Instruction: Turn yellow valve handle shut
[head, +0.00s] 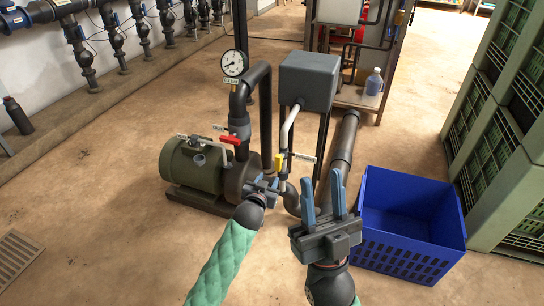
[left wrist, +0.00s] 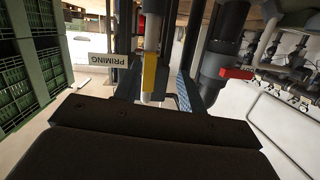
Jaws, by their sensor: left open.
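The yellow valve handle (head: 279,162) is on the thin pale pipe below the grey box, beside a white tag. In the left wrist view the yellow handle (left wrist: 149,76) lies lengthwise along the pipe, next to a tag reading PRIMING (left wrist: 110,60). My left gripper (head: 270,183) is open just in front of and below the handle. In the left wrist view its fingers (left wrist: 157,88) stand on either side of the handle, with gaps; contact cannot be seen. My right gripper (head: 323,192) is open and empty, fingers pointing up, to the right of the pipe.
A red handle (head: 230,140) is on the thick pipe left of the yellow one, above the green pump (head: 190,165). A pressure gauge (head: 233,64) and grey box (head: 307,80) stand above. A blue crate (head: 408,258) is beside my right gripper.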

